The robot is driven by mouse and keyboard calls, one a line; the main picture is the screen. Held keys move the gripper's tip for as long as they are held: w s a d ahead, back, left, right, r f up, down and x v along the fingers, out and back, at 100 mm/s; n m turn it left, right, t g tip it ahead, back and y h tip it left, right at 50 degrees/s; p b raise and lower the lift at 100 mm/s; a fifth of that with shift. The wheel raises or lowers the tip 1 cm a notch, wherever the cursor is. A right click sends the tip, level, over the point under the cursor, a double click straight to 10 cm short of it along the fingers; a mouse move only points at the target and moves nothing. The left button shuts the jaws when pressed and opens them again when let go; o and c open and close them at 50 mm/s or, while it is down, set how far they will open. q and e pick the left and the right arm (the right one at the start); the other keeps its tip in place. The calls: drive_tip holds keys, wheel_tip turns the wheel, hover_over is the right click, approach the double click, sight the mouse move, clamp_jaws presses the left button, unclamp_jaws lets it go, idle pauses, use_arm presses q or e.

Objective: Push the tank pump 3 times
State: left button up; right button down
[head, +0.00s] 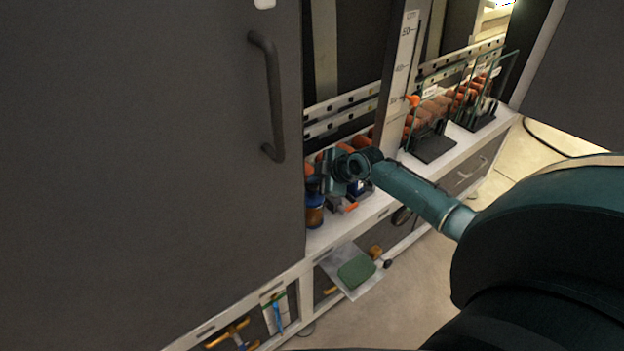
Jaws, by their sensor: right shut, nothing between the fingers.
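A small bottle with a blue upper part and an amber lower part (314,212) stands on the white ledge, close to the edge of the large dark door. It may be the tank with the pump; its top is largely hidden by my gripper, so I cannot make out the pump head. My right gripper (322,180) is shut and empty, just above and beside the bottle's top. I cannot tell whether it touches it. My left gripper is out of view.
A dark door with a handle (270,95) fills the left side. Small dark and red items (350,203) sit right of the bottle. Green wire racks (432,140) stand farther along the ledge. Below is a tray with a green pad (356,270). The floor at lower middle is clear.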

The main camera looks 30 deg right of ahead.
sight(316, 187)
drive_tip(key=shift+s+f, duration=0.1)
drive_tip(key=shift+r+p, duration=1.35)
drive_tip(key=shift+r, duration=0.25)
wheel_tip(316, 187, up, 5)
drive_tip(key=p, duration=0.4)
drive_tip(key=shift+a+r, duration=0.1)
idle(1.9)
